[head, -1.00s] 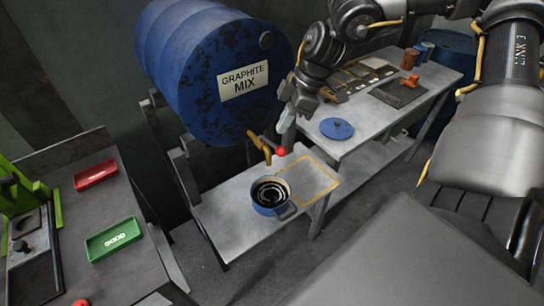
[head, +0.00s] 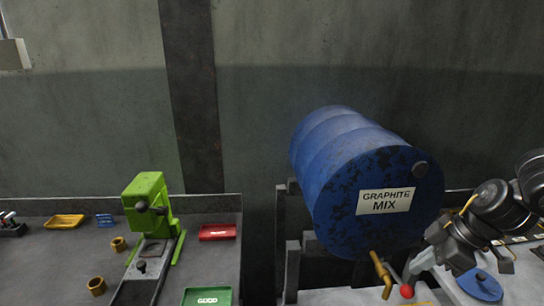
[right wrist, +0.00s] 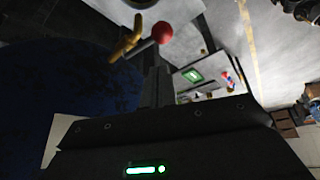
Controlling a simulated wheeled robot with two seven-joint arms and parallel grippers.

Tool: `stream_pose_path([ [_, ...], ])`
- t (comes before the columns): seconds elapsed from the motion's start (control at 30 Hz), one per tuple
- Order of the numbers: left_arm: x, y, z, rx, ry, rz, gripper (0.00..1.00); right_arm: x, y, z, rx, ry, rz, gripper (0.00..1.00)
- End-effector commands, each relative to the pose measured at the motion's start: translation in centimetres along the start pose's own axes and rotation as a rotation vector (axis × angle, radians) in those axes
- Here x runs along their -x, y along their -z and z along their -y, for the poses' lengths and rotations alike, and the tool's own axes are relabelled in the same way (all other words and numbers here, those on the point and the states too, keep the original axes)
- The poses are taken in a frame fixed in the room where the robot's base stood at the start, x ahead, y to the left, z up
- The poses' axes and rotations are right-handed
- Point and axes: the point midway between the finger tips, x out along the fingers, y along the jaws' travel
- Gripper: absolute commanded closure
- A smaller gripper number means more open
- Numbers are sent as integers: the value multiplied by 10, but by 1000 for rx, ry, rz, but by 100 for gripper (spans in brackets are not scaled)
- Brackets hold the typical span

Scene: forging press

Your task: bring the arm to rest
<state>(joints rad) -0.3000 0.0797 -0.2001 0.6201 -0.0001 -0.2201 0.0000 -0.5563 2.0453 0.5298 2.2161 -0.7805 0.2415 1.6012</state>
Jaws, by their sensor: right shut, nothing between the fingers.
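My right gripper (head: 420,264) is shut and empty at the lower right of the head view, in front of the blue drum. Its tip is close to the red knob (head: 406,291) beside the brass tap (head: 381,270); I cannot tell whether they touch. In the right wrist view, the red knob (right wrist: 162,32) sits on a grey lever by the brass tap (right wrist: 127,40), just beyond my dark gripper (right wrist: 156,88). My left gripper is not in view.
A blue lid (head: 481,286) lies on the table at right. At left, a bench holds a green press (head: 150,215), a red tray (head: 217,232), a green tray (head: 207,296) and a yellow tray (head: 64,221).

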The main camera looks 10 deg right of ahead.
Motion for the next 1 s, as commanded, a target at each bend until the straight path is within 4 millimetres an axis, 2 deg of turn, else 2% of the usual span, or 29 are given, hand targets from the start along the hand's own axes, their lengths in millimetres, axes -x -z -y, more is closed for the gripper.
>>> stream_pose_path([
  [0.27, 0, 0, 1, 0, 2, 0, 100, -46, -60, -22, -41, -278, -279, 100],
  [0.47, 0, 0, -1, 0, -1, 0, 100, -88, -111, -14, -171, -527, -334, 100],
  [0.57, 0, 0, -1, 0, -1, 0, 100, -112, -136, 3, -267, -622, -298, 100],
  [0.67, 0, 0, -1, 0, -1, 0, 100, -138, -158, 29, -376, -679, -230, 100],
  [0.73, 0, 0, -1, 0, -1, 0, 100, -157, -170, 53, -456, -691, -167, 100],
  [0.87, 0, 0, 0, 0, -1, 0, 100, -191, -178, 103, -589, -652, -47, 100],
  [1.0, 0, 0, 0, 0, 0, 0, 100, -216, -174, 151, -681, -564, 52, 100],
])
